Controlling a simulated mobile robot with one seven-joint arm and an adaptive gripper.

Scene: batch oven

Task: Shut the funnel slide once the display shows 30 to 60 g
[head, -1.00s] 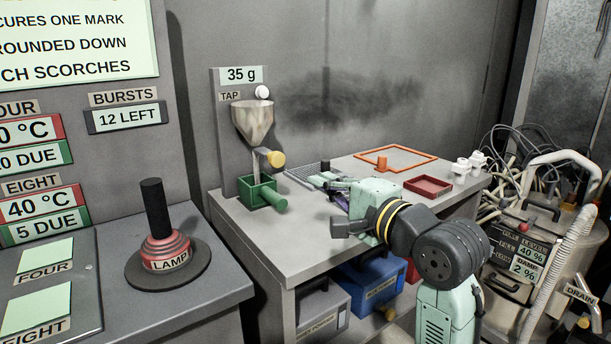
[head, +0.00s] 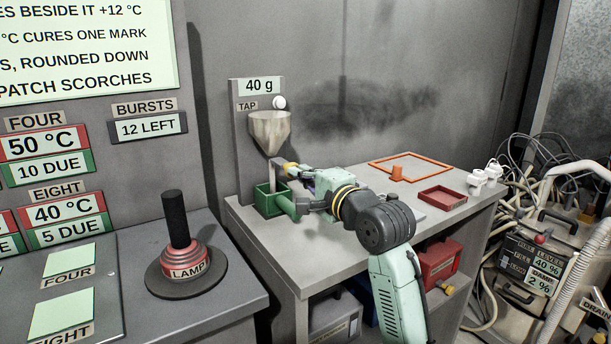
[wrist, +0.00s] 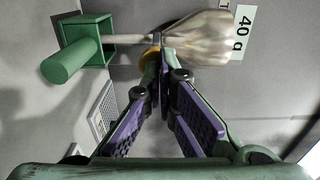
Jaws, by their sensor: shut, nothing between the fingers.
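The display (head: 260,86) above the funnel reads 40 g; it also shows sideways in the wrist view (wrist: 243,32). The metal funnel (head: 269,128) is fixed to an upright panel, its spout over a green box (head: 265,201) with a round handle. The slide's yellow knob (head: 289,168) sticks out to the right of the spout. My gripper (head: 303,171) is at the knob, fingers shut and empty. In the wrist view my fingertips (wrist: 165,72) meet just beside the knob (wrist: 150,53), which they partly hide. I cannot tell whether they touch it.
A white TAP button (head: 279,102) is on the panel. An orange frame (head: 410,167), an orange peg (head: 397,173) and a red tray (head: 442,197) lie to the right on the bench. A lamp stick (head: 178,240) stands on the left counter. Cables and a tank are at the far right.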

